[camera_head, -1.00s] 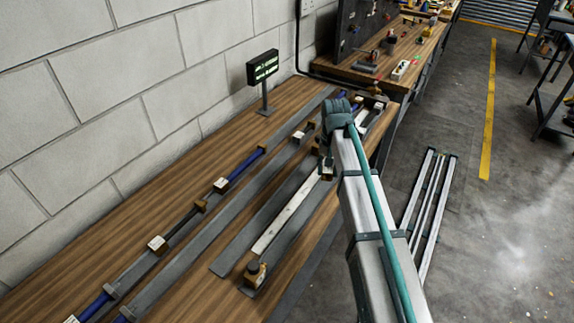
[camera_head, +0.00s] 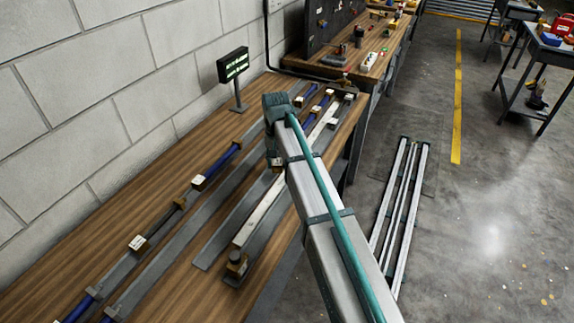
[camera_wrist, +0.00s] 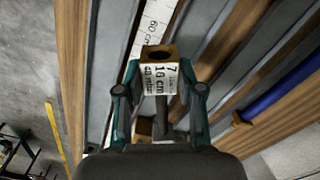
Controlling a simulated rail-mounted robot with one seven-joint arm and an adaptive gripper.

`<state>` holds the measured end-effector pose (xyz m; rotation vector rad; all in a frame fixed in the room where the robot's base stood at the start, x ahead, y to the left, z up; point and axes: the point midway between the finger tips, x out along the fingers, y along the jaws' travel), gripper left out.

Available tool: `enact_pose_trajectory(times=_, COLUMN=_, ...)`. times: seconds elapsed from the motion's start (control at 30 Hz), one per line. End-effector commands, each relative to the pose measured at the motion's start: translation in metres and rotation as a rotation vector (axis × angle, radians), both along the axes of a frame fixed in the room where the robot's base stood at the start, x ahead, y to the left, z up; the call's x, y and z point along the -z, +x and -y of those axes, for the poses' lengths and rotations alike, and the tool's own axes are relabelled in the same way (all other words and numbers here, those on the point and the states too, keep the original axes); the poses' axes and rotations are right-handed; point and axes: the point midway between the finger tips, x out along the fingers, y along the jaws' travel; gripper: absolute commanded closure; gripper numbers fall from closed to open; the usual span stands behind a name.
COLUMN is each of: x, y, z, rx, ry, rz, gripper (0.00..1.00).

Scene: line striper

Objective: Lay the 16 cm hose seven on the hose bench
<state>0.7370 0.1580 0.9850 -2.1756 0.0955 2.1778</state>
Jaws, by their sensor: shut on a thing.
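In the wrist view my gripper (camera_wrist: 160,94) is shut on a brown block with a white label (camera_wrist: 159,76), an end of hose seven. The label reads 7 and 16 cm. The block's open end has a round hole. A dark piece behind the block and another brown block (camera_wrist: 143,127) lower down are partly hidden by my gripper. In the head view my gripper (camera_head: 274,161) is over the wooden hose bench (camera_head: 145,187), near the white measuring rule (camera_head: 264,213). My arm hides much of what it holds there. I cannot tell its height above the bench.
Several hoses, some blue (camera_head: 220,160), lie along grey strips on the bench's wall side. A lit sign (camera_head: 233,65) stands at the back. Metal rails (camera_head: 400,210) lie on the floor to the right.

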Motion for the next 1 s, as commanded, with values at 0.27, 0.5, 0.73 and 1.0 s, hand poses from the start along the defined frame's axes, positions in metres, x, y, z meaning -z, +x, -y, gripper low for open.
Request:
enact_pose_trajectory(times=0.27, x=-0.011, y=0.035, z=-0.090, rx=0.102, ry=0.000, rz=0.001, gripper=0.93)
enact_pose_trajectory(times=0.5, x=-0.020, y=0.054, z=-0.193, rx=0.225, ry=0.000, rz=0.001, gripper=0.93)
enact_pose_trajectory(times=0.73, x=-0.028, y=0.058, z=-0.290, rx=0.336, ry=0.000, rz=0.001, gripper=0.93)
enact_pose_trajectory(times=1.0, x=-0.034, y=0.052, z=-0.367, rx=0.426, ry=-0.001, rz=0.001, gripper=0.93)
